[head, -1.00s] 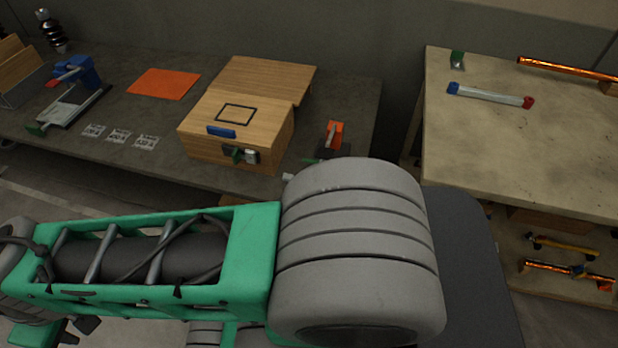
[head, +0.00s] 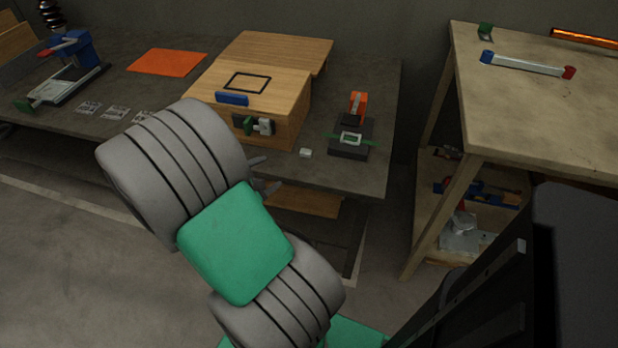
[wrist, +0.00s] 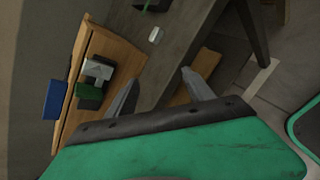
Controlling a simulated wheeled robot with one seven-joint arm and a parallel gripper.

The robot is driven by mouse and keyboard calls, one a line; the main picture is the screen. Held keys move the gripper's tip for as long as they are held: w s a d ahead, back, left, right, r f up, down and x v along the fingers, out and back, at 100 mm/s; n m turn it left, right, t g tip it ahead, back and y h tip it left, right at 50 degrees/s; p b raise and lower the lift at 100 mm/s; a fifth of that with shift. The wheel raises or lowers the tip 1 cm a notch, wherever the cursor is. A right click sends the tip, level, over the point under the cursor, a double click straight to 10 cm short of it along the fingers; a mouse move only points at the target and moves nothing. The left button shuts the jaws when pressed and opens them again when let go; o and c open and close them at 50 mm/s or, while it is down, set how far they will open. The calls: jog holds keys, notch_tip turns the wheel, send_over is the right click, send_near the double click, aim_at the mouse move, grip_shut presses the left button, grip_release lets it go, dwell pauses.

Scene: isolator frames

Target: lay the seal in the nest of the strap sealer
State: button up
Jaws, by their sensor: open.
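The seal appears to be the small white piece (head: 305,153) lying on the dark bench near its front edge; it also shows in the wrist view (wrist: 155,34). The strap sealer (head: 345,149) stands to its right, a dark block with an orange lever, a green strap across it and a pale frame on top that looks like the nest. In the wrist view only a dark, green-marked part of the sealer (wrist: 150,5) shows at the top edge. My gripper (wrist: 160,78) is open and empty, apart from the seal; its fingers (head: 265,173) show by the bench's front edge.
A wooden box (head: 282,111) with a blue handle and a metal latch stands left of the seal. An orange sheet (head: 168,62), several printed labels and a blue press (head: 78,55) lie farther left. A pale table (head: 540,110) stands right, across a gap.

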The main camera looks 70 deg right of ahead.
aim_at(304, 154)
jog(key=s+d+f+n+h+b, duration=0.1)
jog(key=d+n, duration=0.1)
jog(key=s+d+f+n+h+b, duration=0.1)
jog(key=s+n, duration=0.1)
jog(key=n, duration=0.1)
jog(key=s+d+f+n+h, duration=0.1)
jog(key=d+n+h, duration=0.1)
jog(key=n, duration=0.1)
jog(key=shift+s+d+f+b, duration=0.15)
jog(key=shift+s+d+b, duration=0.15)
jog(key=shift+s+b, duration=0.1)
jog(key=d, duration=0.2)
jog(key=d+b, duration=0.1)
jog(key=d, duration=0.4)
jog(key=shift+w+d+f+b, duration=0.2)
jog(key=shift+w+d+b, duration=0.05)
jog(key=shift+d+b, duration=0.1)
jog(key=shift+a, duration=0.1)
grip_shut()
